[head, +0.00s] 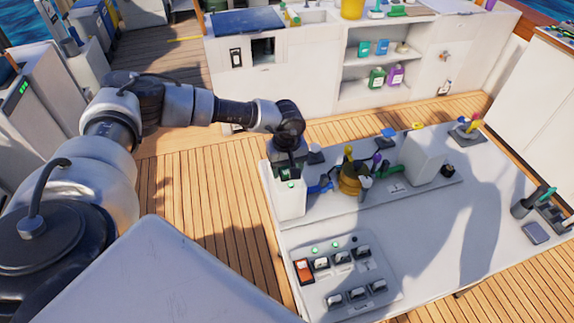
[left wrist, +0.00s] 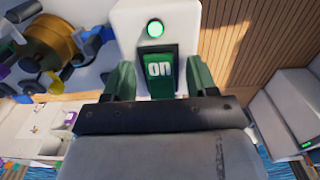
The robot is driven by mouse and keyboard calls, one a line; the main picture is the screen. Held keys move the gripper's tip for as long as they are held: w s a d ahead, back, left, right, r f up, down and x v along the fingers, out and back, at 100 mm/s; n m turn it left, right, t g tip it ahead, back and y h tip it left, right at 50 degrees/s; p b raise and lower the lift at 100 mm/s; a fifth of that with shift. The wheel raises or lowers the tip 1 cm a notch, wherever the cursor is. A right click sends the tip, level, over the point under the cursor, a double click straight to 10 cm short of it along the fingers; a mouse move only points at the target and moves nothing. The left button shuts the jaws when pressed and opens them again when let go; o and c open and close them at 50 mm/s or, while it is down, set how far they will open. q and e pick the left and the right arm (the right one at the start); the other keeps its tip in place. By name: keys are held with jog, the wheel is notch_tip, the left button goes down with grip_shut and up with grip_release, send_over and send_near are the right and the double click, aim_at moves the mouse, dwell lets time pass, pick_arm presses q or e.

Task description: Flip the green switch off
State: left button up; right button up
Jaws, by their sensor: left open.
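The green switch (left wrist: 160,75) reads "ON" and sits on the face of a white box (left wrist: 185,18) in the left wrist view. A round green light (left wrist: 155,28) glows above it. My left gripper (left wrist: 159,68) is open, with one finger on each side of the switch. Whether the fingers touch it, I cannot tell. In the head view my left gripper (head: 287,168) is at the top of the white box (head: 291,204) at the console's left end, and hides the switch there. My right gripper is not in view.
A yellow-brown round part (head: 351,180) with coloured handles stands right of the box on the console. A panel of several switches (head: 345,280) with one orange switch (head: 304,271) is nearer. A white shelf cabinet (head: 340,80) stands behind. Wooden deck lies to the left.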

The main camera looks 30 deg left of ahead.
pick_arm(q)
jog(key=c, duration=0.9)
jog(key=shift+f+b, duration=0.15)
jog(key=shift+b, duration=0.2)
jog(key=b, duration=0.1)
jog(key=g+h+b, duration=0.1)
jog(key=h+b, duration=0.1)
jog(key=shift+w+a+f+g+b, duration=0.1)
jog(key=shift+w+a+g+b, duration=0.2)
jog(key=shift+g, duration=0.1)
jog(key=shift+r+g+h+b, duration=0.3)
jog(key=shift+h+b, duration=0.1)
jog(key=shift+b, duration=0.1)
jog(key=shift+r, duration=0.15)
jog(key=o, duration=0.9)
